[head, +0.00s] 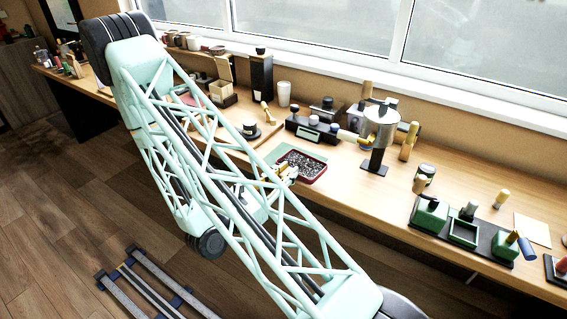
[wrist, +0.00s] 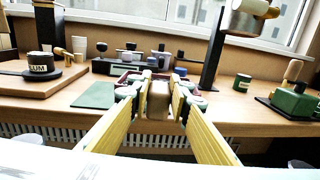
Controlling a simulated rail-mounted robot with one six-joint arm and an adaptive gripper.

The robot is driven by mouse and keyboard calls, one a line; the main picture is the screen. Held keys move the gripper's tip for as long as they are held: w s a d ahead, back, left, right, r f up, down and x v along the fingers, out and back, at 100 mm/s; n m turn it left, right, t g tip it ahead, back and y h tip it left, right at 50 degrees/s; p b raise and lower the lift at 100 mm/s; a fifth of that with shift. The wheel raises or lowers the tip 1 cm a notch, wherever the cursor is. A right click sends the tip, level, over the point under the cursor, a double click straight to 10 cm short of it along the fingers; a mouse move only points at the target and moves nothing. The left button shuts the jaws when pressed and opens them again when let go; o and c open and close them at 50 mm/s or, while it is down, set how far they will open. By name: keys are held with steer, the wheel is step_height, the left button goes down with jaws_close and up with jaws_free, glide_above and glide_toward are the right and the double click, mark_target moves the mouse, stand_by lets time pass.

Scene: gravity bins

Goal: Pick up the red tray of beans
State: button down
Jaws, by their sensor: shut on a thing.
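The red tray of beans (head: 319,178) is a shallow dark red tray filled with dark and pale beans, near the front edge of the wooden bench. My gripper (head: 283,172) is at the tray's near-left side, shut on it. In the wrist view my gripper (wrist: 158,97) reaches forward with its two yellow fingers, with a brownish piece between the tips. The tray (wrist: 128,78) shows only in part behind the fingertips there. I cannot tell whether the tray touches the bench.
A green mat (head: 312,152) lies beside the tray. Behind are a dark scale (head: 305,130) and a metal hopper on a black stand (head: 380,125). Green containers on a dark base (head: 463,232) stand to the right. Bench space right of the tray is clear.

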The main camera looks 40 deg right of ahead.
steer(key=shift+s+a+r+p, duration=0.1)
steer(key=shift+s+a+p, duration=0.4)
steer(key=shift+s+p, duration=0.2)
steer(key=shift+s+a+r+p, duration=0.1)
steer(key=shift+s+a+p, duration=0.35)
steer(key=shift+s+p, duration=0.25)
steer(key=shift+s+a+r+p, duration=0.1)
steer(key=shift+s+a+p, duration=0.45)
steer(key=shift+s, duration=0.25)
steer(key=shift+s, duration=0.1)
